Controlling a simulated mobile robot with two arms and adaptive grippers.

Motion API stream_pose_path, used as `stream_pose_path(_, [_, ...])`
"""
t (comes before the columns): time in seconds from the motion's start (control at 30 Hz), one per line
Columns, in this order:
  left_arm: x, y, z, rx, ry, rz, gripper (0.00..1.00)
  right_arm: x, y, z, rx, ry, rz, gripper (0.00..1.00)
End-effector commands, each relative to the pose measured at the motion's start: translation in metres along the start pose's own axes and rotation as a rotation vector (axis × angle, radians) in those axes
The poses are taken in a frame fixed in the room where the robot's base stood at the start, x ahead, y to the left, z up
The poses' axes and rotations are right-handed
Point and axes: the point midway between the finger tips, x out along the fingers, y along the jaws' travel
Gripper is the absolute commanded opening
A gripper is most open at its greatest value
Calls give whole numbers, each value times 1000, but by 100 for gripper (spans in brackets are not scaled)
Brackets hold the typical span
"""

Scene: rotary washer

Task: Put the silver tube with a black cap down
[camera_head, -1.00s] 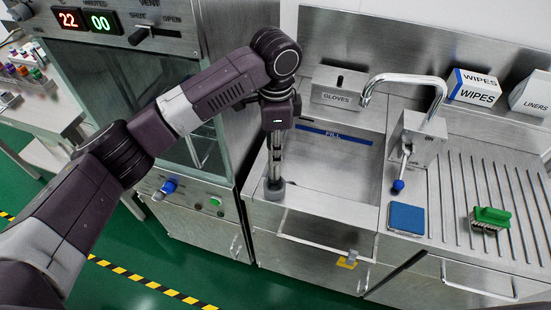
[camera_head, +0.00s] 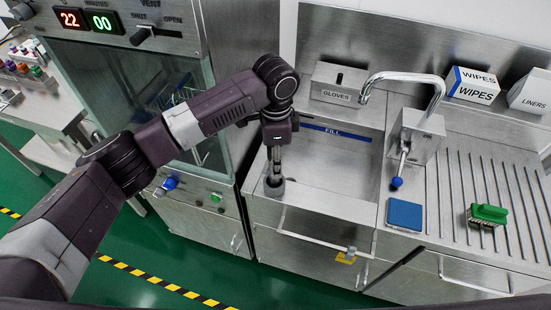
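My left gripper (camera_head: 276,160) points straight down over the front left corner of the sink counter. A narrow silver upright piece, which looks like the silver tube (camera_head: 275,172), shows below the gripper body, between or beside its fingers. Its lower end meets a short dark grey round piece (camera_head: 274,187) on the counter's edge; I cannot tell whether this is a holder or the black cap. The fingers are too small and dark to tell whether they grip the tube. My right gripper is out of view.
The sink basin (camera_head: 325,172) lies just right of the gripper, with the faucet (camera_head: 412,85) beyond. A blue sponge (camera_head: 404,215) and a green brush (camera_head: 488,214) lie on the drainboard. The glass-doored washer (camera_head: 180,90) stands close on the left.

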Motion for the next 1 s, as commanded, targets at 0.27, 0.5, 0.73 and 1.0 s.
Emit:
stream_pose_path(0.27, [-1,0,0,0,0,0,39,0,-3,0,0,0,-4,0])
stream_pose_path(0.5, [-25,-1,-1,2,3,-4,39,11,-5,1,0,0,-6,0])
stream_pose_path(0.73, [-75,-1,-1,1,3,-4,39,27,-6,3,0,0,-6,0])
stream_pose_path(1.0, [-117,-1,0,0,1,-2,39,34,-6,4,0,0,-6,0])
